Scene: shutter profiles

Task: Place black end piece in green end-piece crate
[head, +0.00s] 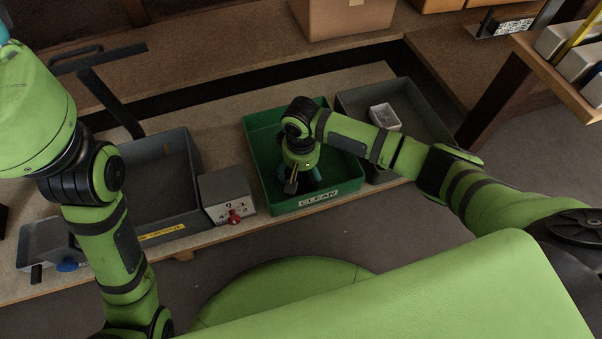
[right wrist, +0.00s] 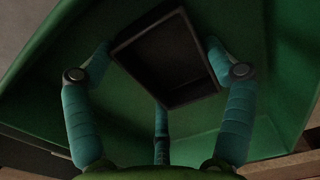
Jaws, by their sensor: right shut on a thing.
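The green end-piece crate (head: 262,165) stands on the bench in the middle of the head view, with a CLEAN label on its front wall. My right gripper (head: 302,183) points down inside the crate's outline. In the right wrist view, its blue fingers (right wrist: 160,62) are shut around the black end piece (right wrist: 172,58), a dark, rectangular, hollow part held tilted. Green crate walls show behind it; whether it touches the crate floor is unclear. The hand mostly hides the piece in the head view. My left arm runs down the left side, its gripper out of frame.
A grey crate (head: 188,150) with a yellow label and a control box (head: 224,190) with a red knob stand left of the green crate. Another grey crate (head: 418,97) holding a small white box (head: 384,117) is on its right. A cardboard box (head: 340,15) stands behind.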

